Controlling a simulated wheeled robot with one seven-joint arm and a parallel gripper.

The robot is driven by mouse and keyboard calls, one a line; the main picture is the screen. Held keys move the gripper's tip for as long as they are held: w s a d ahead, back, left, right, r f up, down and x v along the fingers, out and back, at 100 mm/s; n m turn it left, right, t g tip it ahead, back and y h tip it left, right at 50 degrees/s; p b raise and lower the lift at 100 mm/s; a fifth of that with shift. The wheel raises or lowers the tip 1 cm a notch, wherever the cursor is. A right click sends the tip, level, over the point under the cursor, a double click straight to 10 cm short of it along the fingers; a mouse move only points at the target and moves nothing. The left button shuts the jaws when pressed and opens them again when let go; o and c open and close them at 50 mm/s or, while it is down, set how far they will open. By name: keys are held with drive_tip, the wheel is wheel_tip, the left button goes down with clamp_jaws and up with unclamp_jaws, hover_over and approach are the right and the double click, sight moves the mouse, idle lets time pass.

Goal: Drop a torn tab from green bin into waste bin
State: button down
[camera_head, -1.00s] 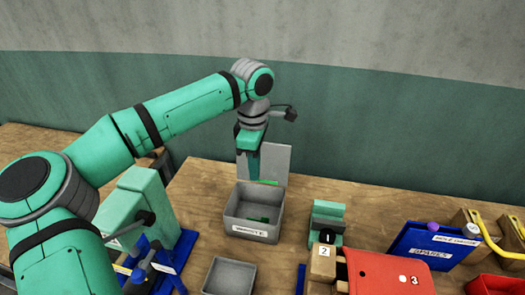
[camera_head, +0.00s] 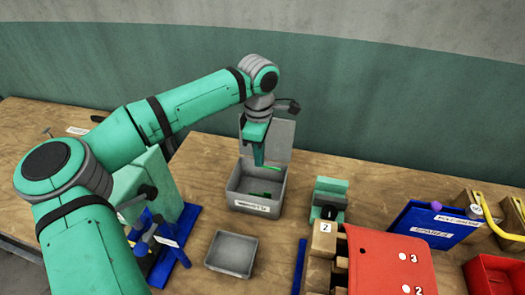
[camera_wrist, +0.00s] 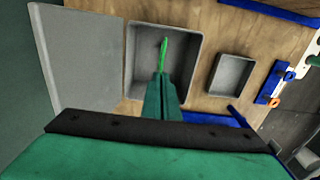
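My gripper (camera_head: 259,163) points down over an open grey bin (camera_head: 252,207) with a white label and a raised lid (camera_head: 282,140). The gripper appears shut on a thin bright green tab (camera_head: 272,167), which sticks out sideways from the fingertips at about the bin's rim. In the wrist view the tab (camera_wrist: 164,48) lies over the grey bin's interior, its near end at the fingertips. The bin's label is too blurred to read. I cannot make out a green-coloured bin.
A small empty grey tray (camera_head: 232,253) stands in front of the bin. A green press (camera_head: 329,197) and a red panel (camera_head: 385,262) are to the right. A blue-based green machine (camera_head: 180,230) is to the left. Bare wooden bench (camera_head: 205,165) lies behind left.

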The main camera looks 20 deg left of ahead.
drive_tip(key=c, duration=2)
unclamp_jaws()
drive_tip(key=shift+r, duration=0.1)
drive_tip(key=shift+s+r, duration=0.1)
drive_tip(key=shift+r, duration=5.25)
